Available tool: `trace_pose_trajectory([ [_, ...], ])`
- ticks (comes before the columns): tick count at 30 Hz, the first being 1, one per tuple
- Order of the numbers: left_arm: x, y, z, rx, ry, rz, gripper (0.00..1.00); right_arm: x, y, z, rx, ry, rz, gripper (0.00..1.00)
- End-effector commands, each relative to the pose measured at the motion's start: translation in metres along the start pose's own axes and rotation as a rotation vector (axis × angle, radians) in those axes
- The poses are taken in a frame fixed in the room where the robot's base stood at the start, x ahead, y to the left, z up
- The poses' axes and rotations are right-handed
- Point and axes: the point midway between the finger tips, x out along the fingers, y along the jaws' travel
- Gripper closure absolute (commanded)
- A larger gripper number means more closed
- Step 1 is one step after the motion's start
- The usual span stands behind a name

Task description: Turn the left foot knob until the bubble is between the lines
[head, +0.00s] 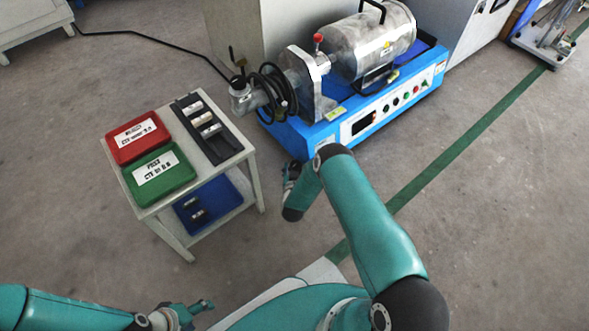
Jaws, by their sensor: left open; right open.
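The blue-based machine (345,122) with a grey metal drum stands on the floor at the upper middle. A small yellow-green piece (335,113) sits on its base near the upright plate; I cannot tell if it is the level, and no bubble or lines can be made out. No foot knob can be made out; the base's near lower corner is partly behind my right arm. My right gripper (289,174) is small in view, open, beside the forearm and in front of the machine's near left end. My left gripper (203,307) is open and empty at the bottom, far from the machine.
A small white table (185,207) holds a red tray (138,137), a green tray (160,174) and a black rack (207,128). A blue bin (222,197) is on its lower shelf. A black cable lies behind. Floor right of the green line is clear.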

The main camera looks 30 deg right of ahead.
Motion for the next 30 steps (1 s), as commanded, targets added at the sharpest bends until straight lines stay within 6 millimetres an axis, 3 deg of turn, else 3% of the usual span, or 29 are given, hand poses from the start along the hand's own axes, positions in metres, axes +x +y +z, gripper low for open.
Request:
trace_pose_trajectory([
  [3, -0.0003, 0.0001, 0.0, 0.0, 0.0, 0.0, 0.33, 0.0, 0.0031, -0.0003, 0.002, 0.0, 0.005, 0.51],
  [11, -0.0002, 0.0001, 0.0, 0.0, 0.0, 0.0, 0.33, 0.0001, 0.0049, -0.0001, 0.003, 0.0, 0.007, 0.92],
  [30, -0.0001, 0.0001, -0.0001, 0.0, 0.0, 0.0, 0.33, -0.0001, 0.0058, 0.0006, 0.004, -0.001, 0.008, 0.92],
])
